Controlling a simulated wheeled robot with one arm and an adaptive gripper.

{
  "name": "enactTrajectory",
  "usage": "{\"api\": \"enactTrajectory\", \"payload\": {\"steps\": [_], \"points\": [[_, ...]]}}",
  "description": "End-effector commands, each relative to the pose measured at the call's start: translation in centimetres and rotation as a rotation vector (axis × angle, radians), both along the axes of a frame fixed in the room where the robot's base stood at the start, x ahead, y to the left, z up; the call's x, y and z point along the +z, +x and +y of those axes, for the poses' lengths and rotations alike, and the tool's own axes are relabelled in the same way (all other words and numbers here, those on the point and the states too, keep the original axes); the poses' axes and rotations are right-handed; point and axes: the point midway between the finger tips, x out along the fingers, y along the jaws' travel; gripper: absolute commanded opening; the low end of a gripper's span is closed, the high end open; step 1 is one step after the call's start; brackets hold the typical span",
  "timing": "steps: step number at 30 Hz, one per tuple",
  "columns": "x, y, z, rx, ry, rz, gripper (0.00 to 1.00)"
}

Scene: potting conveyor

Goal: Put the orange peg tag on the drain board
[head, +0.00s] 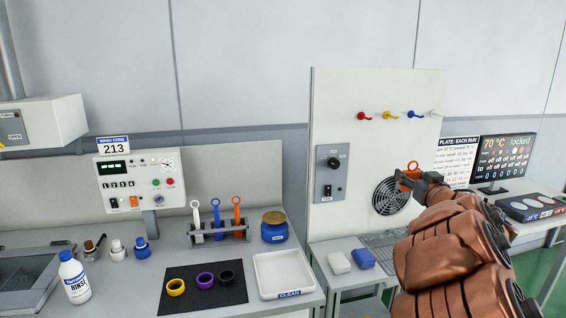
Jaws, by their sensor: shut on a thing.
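My gripper (404,181) is in front of the white upright panel, shut on the orange peg tag (411,177). The tag is held up in the air, below the row of pegs, and partly hidden by the fingers. A grey ribbed board (378,240), which looks like the drain board, lies on the right bench at the panel's foot, below my gripper. My arm hides its right part.
A white block (338,262) and a blue block (362,258) lie just in front of the ribbed board. The panel (335,110) with a round fan grille (391,196) rises behind. Coloured pegs (388,115) stick out above. A white tray (284,273) stands on the left bench.

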Motion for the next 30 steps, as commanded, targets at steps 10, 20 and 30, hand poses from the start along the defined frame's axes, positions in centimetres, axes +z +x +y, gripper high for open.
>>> {"api": "enactTrajectory", "payload": {"steps": [10, 20, 30], "points": [[-4.7, 2.7, 6.8, -0.042, 0.001, 0.007, 0.21], [-8.7, 3.4, 13.1, -0.077, 0.0, 0.004, 0.21], [-10.9, 3.2, 16.2, -0.098, 0.001, 0.003, 0.21]]}}
